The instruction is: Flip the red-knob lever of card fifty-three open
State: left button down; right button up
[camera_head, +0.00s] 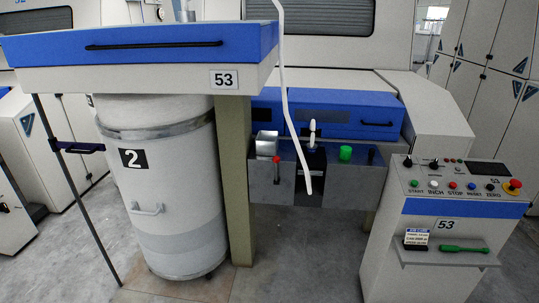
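Whether this position is open or shut cannot be told. Neither of my grippers is in view.
A white can (158,215) marked "2" stands left of a beige post (238,180). A white strand (289,100) hangs before the grey unit. A control console (448,225) marked "53" stands at the right, with a green-handled tool (464,249) on its shelf.

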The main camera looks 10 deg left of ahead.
aim_at(276, 159)
jog(key=u, duration=0.3)
jog(key=i, duration=2.1)
jog(key=z, duration=0.85)
